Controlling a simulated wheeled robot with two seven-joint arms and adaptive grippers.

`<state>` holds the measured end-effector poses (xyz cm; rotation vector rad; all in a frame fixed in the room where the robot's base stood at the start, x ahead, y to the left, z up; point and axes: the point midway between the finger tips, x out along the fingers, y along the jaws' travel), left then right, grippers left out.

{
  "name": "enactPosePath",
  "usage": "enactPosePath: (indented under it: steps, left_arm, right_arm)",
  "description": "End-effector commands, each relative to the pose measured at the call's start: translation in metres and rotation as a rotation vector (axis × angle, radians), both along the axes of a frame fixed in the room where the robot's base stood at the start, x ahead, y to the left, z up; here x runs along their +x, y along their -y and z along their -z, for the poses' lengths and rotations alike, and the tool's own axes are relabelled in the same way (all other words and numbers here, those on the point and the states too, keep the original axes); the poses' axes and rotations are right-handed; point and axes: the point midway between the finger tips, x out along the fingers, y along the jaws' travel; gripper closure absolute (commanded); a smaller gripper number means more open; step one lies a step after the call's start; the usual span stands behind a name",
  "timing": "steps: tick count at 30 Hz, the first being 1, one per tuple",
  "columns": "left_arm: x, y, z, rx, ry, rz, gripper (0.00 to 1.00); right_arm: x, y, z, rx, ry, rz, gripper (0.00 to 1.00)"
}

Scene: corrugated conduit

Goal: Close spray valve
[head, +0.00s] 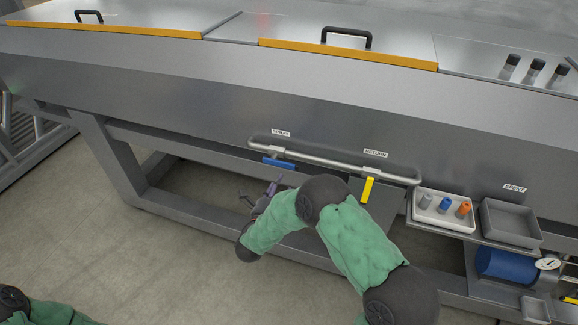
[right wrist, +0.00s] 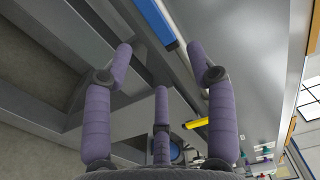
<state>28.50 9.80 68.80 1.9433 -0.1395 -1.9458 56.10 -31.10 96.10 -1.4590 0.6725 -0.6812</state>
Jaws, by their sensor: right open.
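The spray valve's blue handle (head: 279,163) sits below the SPRAY label (head: 281,133) and lies roughly along the pipe (head: 330,160). The blue handle also shows at the top of the right wrist view (right wrist: 153,20), beyond the fingertips. My right gripper (head: 268,191) is just below the blue handle in the head view, partly hidden by its own arm. In the right wrist view its purple fingers (right wrist: 160,60) are spread and nothing is between them. My left gripper is out of view; only part of my left arm shows at the lower left corner.
A yellow handle (head: 367,189) hangs down below the RETURN label (head: 376,154). A white tray (head: 443,222) with small coloured parts, a grey bin (head: 511,223) and a blue cylinder (head: 505,264) are at right. A frame rail (head: 200,150) runs behind my right gripper.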

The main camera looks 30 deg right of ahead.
Motion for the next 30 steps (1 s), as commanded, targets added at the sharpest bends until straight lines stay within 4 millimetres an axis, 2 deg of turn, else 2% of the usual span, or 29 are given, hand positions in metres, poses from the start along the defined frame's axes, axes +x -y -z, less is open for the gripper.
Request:
enactPosePath:
  steps: [13, 18, 30]
  left_arm:
    - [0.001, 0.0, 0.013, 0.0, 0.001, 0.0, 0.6]
    - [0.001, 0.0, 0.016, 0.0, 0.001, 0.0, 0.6]
    - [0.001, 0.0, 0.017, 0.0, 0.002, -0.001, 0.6]
  right_arm:
    - [0.046, 0.055, 0.003, 0.0, -0.003, 0.001, 0.43]
    - [0.06, 0.071, 0.002, -0.001, -0.004, -0.001, 0.43]
    - [0.067, 0.078, 0.001, 0.0, -0.005, -0.003, 0.43]
